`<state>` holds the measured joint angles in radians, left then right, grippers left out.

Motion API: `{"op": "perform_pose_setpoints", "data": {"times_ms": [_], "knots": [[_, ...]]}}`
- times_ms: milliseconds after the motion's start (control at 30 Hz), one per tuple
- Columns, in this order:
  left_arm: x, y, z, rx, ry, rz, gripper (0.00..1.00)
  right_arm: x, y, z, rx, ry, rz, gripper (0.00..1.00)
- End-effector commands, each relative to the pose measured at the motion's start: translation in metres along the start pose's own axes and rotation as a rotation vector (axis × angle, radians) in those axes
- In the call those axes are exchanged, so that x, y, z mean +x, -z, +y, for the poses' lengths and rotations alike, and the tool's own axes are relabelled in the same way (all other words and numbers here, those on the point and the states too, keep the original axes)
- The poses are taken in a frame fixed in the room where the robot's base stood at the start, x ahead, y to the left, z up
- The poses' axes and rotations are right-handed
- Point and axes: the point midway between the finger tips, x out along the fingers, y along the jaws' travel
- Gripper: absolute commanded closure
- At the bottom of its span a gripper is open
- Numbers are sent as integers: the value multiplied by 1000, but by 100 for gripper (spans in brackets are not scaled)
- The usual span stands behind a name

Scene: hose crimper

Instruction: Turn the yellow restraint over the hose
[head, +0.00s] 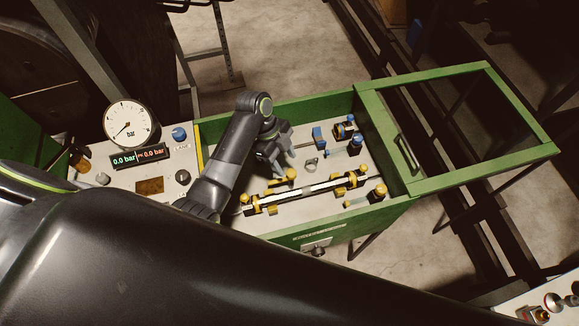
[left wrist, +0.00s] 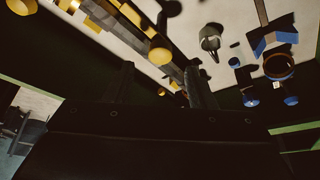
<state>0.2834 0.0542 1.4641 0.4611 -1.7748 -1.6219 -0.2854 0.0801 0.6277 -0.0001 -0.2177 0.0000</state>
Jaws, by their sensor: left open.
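The hose (head: 305,195) is a long light-and-dark bar lying across the tray floor of the green bench, with yellow fittings at both ends. A yellow restraint piece (head: 288,175) sits behind the hose, close to my left gripper; whether it crosses the hose is hard to tell. My left gripper (head: 285,163) hangs just behind and above it, apart from the hose. In the left wrist view its two dark fingers (left wrist: 160,82) stand apart with nothing clearly between them. A yellow round end (left wrist: 160,53) shows just beyond them. My right gripper is not visible.
A green framed lid (head: 460,125) stands open at the right. Blue fittings (head: 354,144) and a metal clamp (head: 310,163) stand behind the hose. A pressure gauge (head: 130,124) and display (head: 138,158) are at the left. The bench's front wall (head: 340,230) borders the tray.

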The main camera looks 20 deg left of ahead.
Motion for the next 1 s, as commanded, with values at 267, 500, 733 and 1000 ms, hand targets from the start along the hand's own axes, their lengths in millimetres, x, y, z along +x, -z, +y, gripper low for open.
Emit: {"op": "perform_pose_setpoints", "data": {"times_ms": [267, 500, 733, 1000], "knots": [[37, 0, 0, 0, -1, 0, 50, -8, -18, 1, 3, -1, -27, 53], [47, 0, 0, 1, 1, -1, 50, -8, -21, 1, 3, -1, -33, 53], [47, 0, 0, 1, 1, -1, 52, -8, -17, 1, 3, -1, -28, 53], [47, 0, 0, 1, 1, -1, 88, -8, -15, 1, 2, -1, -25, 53]]}}
